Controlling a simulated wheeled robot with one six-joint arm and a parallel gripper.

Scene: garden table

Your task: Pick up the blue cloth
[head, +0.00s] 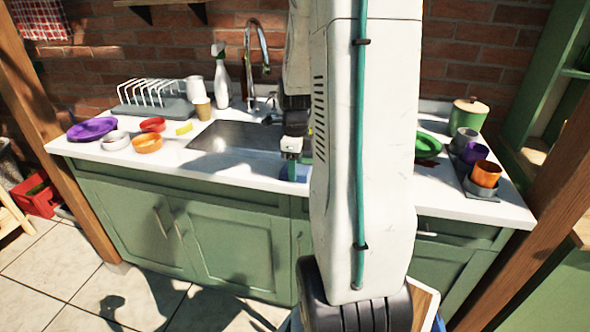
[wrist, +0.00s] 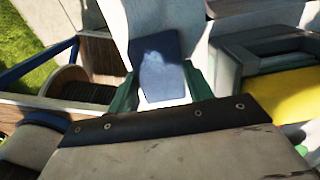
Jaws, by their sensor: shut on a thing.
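The blue cloth (head: 297,173) shows in the head view as a small blue patch at the front of the counter, just right of the sink, partly hidden by my arm. My gripper (head: 291,157) is right above it and shut on it. In the wrist view the dark blue cloth (wrist: 160,62) is a flat, roughly rectangular piece between the green fingers of my gripper (wrist: 160,95). In the head view I cannot tell whether the cloth touches the counter.
The sink (head: 232,136) lies left of my gripper. Farther left are an orange bowl (head: 147,145), purple plates (head: 92,129) and a dish rack (head: 150,100). Right of my arm are a green plate (head: 428,145), a lidded pot (head: 467,114) and cups, including an orange cup (head: 486,173).

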